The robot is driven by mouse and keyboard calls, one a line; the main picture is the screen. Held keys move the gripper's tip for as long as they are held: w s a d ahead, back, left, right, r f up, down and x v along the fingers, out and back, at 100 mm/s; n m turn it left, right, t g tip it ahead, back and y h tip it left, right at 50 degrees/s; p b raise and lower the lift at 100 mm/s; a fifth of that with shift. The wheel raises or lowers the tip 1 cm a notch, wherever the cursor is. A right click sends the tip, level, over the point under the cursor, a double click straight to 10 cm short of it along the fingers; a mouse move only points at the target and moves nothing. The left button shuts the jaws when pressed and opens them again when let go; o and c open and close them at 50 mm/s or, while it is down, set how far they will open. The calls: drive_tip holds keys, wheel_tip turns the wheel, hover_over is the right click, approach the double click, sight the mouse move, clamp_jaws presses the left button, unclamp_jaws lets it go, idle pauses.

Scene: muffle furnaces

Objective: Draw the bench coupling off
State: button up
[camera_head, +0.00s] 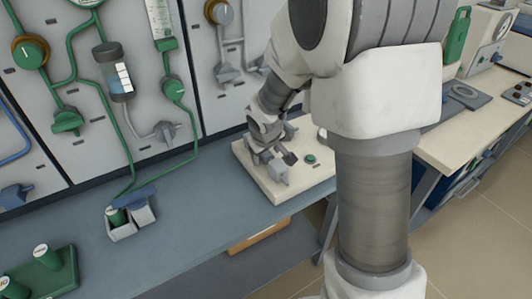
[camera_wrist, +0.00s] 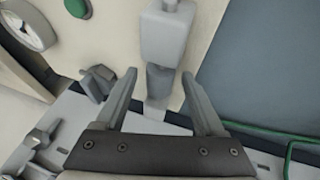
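The bench coupling appears to be the grey block with a narrower stem (camera_wrist: 168,36) at the top middle of the wrist view. In the head view, a grey block (camera_head: 279,174) sits near the front left part of a cream board (camera_head: 300,189). My gripper (camera_wrist: 159,75) is open, with one finger either side of the stem in the wrist view. I see gaps between fingers and stem, and cannot tell their depth. In the head view my gripper (camera_head: 272,154) is low over the board, partly hiding the fittings there.
A green button (camera_head: 310,158) is on the board, right of the block. A dial (camera_wrist: 28,22) shows at upper left in the wrist view. A wall panel with green pipes (camera_head: 85,50) stands behind the blue-grey bench (camera_head: 195,220). A grey holder (camera_head: 131,222) and green rack (camera_head: 45,276) stand left.

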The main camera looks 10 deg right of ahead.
drive_tip(key=p+v, duration=0.5)
drive_tip(key=v, duration=1.2)
drive_tip(key=shift+r, duration=0.2)
drive_tip(key=shift+s, duration=0.1)
drive_tip(key=s+d+r+m+y, duration=0.15)
drive_tip(key=s+r, duration=0.25)
drive_tip(key=s, duration=0.5)
drive_tip(key=s+r+m, duration=0.3)
drive_tip(key=s+r, duration=0.1)
drive_tip(key=s, duration=0.5)
wheel_tip(320, 180, up, 12)
drive_tip(key=p, duration=1.3)
drive_tip(key=shift+d+r, duration=0.15)
drive_tip(key=shift+r, duration=0.05)
